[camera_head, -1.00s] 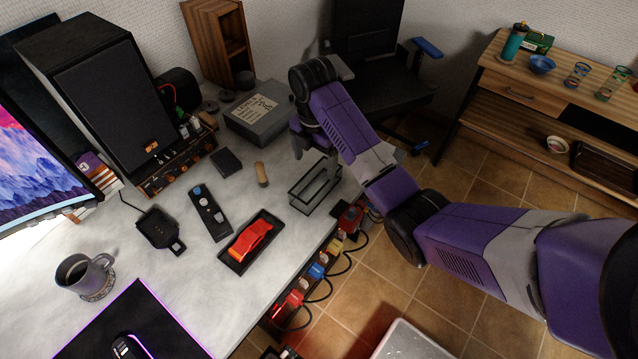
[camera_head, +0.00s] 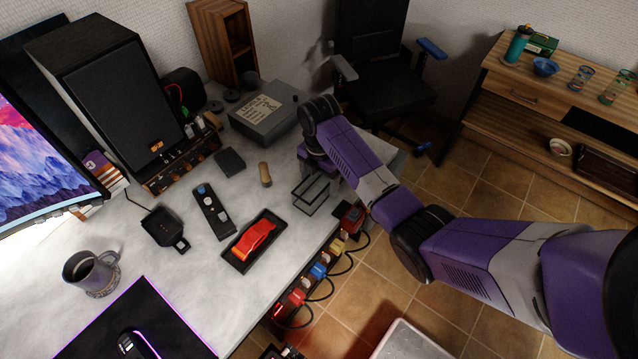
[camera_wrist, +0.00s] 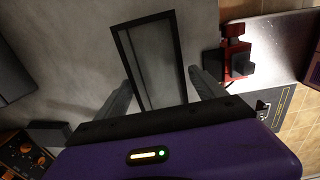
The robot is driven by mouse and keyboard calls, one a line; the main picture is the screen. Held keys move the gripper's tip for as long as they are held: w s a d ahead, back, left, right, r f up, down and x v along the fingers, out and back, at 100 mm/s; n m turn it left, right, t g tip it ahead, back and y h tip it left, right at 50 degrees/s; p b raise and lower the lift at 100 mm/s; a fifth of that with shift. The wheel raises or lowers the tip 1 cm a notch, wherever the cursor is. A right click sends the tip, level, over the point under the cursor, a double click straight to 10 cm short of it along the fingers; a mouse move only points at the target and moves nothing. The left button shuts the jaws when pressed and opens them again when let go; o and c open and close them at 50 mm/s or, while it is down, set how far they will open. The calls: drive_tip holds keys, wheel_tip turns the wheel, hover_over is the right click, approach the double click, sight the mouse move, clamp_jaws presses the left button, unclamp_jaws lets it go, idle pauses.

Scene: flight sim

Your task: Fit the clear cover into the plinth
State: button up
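The clear cover (camera_head: 311,196), a see-through box with dark edges, stands on the desk near its right edge. In the wrist view the cover (camera_wrist: 150,62) lies ahead of my gripper (camera_wrist: 161,80). The two grey fingers are spread on either side of its near end, with a small gap on the right; contact on the left is unclear. My wrist hides part of the cover in the head view. The plinth (camera_head: 233,262), a black rectangular tray, lies to the left and nearer, with a red model car (camera_head: 255,240) in it.
A wooden peg-like piece (camera_head: 265,174), a dark strip with buttons (camera_head: 212,211) and a grey box (camera_head: 262,115) are around the cover. Colored plugs (camera_head: 318,270) line the desk edge. A mug (camera_head: 90,271) stands left. The desk between cover and plinth is clear.

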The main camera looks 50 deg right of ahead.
drive_tip(key=c, duration=1.1)
drive_tip(key=shift+c, duration=0.4)
drive_tip(key=shift+r, duration=0.1)
